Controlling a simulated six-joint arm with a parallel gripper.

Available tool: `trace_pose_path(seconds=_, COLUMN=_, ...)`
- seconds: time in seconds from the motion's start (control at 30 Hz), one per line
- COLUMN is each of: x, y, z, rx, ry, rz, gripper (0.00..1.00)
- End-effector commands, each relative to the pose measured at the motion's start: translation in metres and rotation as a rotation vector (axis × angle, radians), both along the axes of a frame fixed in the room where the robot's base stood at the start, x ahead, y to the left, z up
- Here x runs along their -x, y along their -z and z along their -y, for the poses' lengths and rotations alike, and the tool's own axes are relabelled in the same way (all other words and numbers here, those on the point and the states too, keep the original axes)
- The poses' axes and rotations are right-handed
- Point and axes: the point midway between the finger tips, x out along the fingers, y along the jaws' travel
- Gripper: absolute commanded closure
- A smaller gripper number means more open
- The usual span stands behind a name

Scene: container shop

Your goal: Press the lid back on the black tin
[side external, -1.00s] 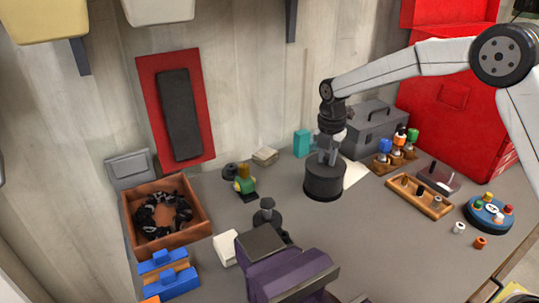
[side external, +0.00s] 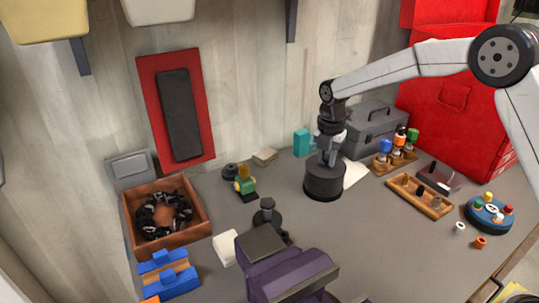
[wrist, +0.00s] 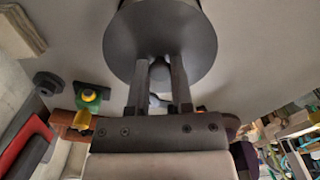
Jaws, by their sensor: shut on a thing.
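The black tin (side external: 324,186) stands upright on the grey bench, in the middle of the side view. My gripper (side external: 328,160) is directly above it, pointing down, with its fingers at the top of the tin. In the wrist view my gripper (wrist: 159,68) is shut on the small knob of the dark round lid (wrist: 160,38). In the side view the lid and tin look like one dark cylinder. I cannot tell whether the lid is fully seated.
A teal block (side external: 302,143) and grey toolbox (side external: 372,128) stand behind the tin. A bottle rack (side external: 394,160) and wooden tray (side external: 420,196) are to the right. A figurine (side external: 245,183), dark knobbed piece (side external: 267,214) and purple vise (side external: 285,270) lie left and front.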

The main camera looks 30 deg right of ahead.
Motion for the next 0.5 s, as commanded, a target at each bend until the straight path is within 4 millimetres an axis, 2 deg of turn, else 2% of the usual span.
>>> trace_pose_path(seconds=0.17, x=0.0000, y=0.0001, z=0.0000, rx=0.000, ry=0.000, rz=0.000, gripper=1.00)
trace_pose_path(seconds=0.2, x=0.0000, y=0.0000, z=0.0000, rx=0.000, ry=0.000, rz=0.000, gripper=0.60)
trace_pose_path(seconds=0.3, x=0.0000, y=0.0000, z=0.0000, rx=0.000, ry=0.000, rz=0.000, gripper=0.31)
trace_pose_path(seconds=0.5, x=0.0000, y=0.0000, z=0.0000, rx=0.000, ry=0.000, rz=0.000, gripper=0.31)
